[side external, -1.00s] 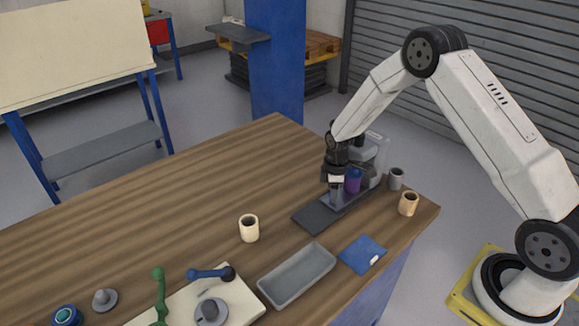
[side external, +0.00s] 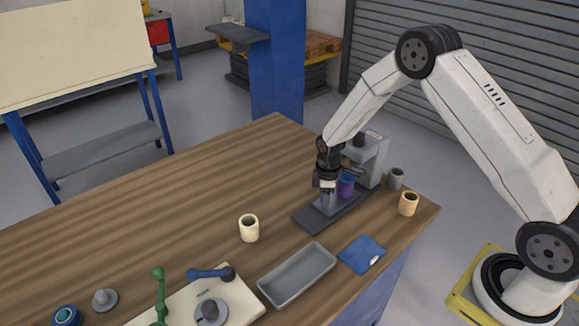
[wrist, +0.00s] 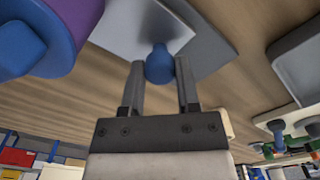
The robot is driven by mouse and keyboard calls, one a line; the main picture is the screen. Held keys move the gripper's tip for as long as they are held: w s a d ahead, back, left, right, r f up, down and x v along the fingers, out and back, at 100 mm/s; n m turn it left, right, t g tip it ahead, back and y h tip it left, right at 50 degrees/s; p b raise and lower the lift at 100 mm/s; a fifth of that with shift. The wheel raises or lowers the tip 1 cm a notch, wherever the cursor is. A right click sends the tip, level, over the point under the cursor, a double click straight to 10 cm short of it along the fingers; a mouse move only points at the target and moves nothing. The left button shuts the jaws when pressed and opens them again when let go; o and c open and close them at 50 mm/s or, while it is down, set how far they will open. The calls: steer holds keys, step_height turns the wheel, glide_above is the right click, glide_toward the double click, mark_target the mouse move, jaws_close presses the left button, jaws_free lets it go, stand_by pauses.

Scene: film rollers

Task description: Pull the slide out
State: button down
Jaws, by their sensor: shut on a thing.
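A grey machine (side external: 376,152) stands on a dark base plate (side external: 308,218) near the table's right end. A purple roller with a blue end (side external: 346,187) stands in front of its housing; the roller also fills the upper left of the wrist view (wrist: 75,22). My gripper (side external: 326,203) is low over the base plate, left of the roller. In the wrist view its fingers (wrist: 160,80) are shut on a blue knob (wrist: 160,64). A pale plate, apparently the slide (wrist: 135,25), lies beyond the knob. The join between knob and slide is not clear.
A cream cup (side external: 249,229) stands left of the base plate. A peach cup (side external: 408,204) and a grey cup (side external: 396,178) stand to the right. A grey tray (side external: 297,274) and blue pad (side external: 362,254) lie in front. The table behind the cream cup is clear.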

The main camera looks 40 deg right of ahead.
steer(key=a, duration=0.7)
steer(key=shift+a, duration=0.25)
steer(key=shift+c, duration=1.7)
jaws_free()
step_height(320, 180, up, 8)
